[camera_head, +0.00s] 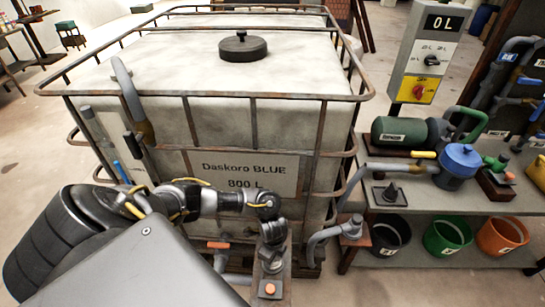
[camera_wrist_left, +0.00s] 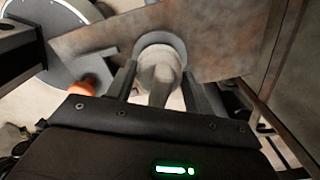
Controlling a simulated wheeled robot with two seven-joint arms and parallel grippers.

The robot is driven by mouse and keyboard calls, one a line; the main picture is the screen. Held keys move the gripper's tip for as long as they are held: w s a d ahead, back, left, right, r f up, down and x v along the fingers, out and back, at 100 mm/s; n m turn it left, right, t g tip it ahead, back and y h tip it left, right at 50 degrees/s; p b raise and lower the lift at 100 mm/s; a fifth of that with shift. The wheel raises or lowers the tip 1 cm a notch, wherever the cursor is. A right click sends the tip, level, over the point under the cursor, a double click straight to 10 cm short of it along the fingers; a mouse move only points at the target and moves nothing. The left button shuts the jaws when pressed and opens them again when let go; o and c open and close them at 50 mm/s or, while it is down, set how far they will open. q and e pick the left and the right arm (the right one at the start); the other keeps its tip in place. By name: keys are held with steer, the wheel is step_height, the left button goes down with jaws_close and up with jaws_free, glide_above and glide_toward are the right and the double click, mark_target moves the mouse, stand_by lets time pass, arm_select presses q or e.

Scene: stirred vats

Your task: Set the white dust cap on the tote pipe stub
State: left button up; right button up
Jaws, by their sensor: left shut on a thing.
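The tote (camera_head: 330,120) is a large pale tank in a rusty cage, labelled "Daskoro BLUE 800 L". My left arm reaches across its front, and my left gripper (camera_head: 272,235) points down low before the tote. In the left wrist view, the two dark fingers of my left gripper (camera_wrist_left: 160,88) are closed on a pale round piece (camera_wrist_left: 158,78), apparently the white dust cap. Its far end lies against a grey ring (camera_wrist_left: 163,43) at a rusty plate (camera_wrist_left: 215,45). I cannot tell whether it is seated or only in front. The pipe stub is not clearly distinguishable. My right gripper is not in view.
A dark lid (camera_head: 242,47) sits on top of the tote. A grey bench (camera_head: 440,202) at the right carries a green motor, a blue-lidded pot (camera_head: 460,163) and pipework. Black, green and orange buckets stand below. A control box (camera_head: 428,52) rises behind.

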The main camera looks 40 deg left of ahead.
arm_select(q)
steer(key=shift+a, duration=0.15)
stand_by(0.4)
steer(key=shift+s+p, duration=0.1)
steer(key=shift+p, duration=0.4)
stand_by(0.5)
steer(key=shift+f+b, duration=0.5)
steer(key=shift+f, duration=0.15)
steer(key=o, duration=0.7)
